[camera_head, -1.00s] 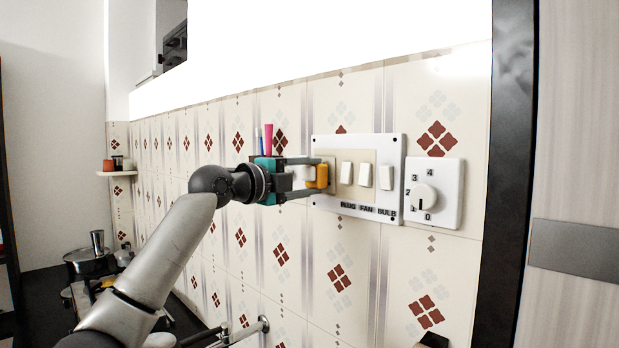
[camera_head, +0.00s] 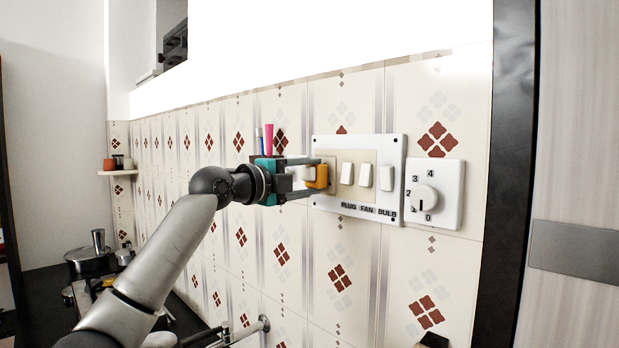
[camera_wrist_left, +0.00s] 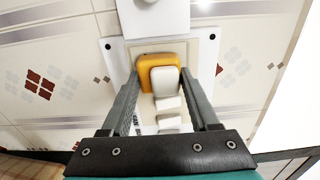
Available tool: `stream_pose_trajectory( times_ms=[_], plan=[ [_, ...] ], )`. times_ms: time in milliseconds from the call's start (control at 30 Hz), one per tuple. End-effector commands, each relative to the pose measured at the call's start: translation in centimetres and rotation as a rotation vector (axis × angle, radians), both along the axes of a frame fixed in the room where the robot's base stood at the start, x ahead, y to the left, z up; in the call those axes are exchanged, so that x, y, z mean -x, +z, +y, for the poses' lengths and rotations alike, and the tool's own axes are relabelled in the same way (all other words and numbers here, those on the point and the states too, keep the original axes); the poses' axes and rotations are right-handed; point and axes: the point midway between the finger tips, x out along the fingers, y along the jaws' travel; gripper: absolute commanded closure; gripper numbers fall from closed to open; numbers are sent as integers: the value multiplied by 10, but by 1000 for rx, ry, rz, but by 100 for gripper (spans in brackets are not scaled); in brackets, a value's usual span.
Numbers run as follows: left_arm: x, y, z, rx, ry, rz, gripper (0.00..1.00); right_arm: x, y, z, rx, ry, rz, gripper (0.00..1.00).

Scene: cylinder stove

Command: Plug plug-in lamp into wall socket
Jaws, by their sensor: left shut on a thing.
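My left gripper (camera_head: 312,176) points right along the wall, its fingers closed on the orange and white plug-in lamp (camera_head: 317,178). The lamp is at the left end of the white switch panel (camera_head: 375,208), and it also shows between the fingertips in the left wrist view (camera_wrist_left: 158,60). The wall socket's holes do not show; the lamp and fingers cover that part of the panel. I cannot tell whether the lamp touches the socket or is plugged in. My right gripper is not in view.
White switches (camera_head: 366,175) sit just right of the lamp, above the labels PLUG, FAN and BULB. A regulator knob (camera_head: 424,197) is farther right. A pink object (camera_head: 269,138) stands behind my gripper. A pot (camera_head: 88,262) is at the lower left.

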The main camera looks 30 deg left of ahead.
Motion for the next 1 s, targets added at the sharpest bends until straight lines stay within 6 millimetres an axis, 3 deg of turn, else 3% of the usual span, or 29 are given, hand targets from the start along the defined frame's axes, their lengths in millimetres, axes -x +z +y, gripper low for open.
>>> stream_pose_trajectory(
  times_ms=[1000],
  plan=[
    [0,1,0,0,0,-1,87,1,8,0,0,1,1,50]
  ],
)
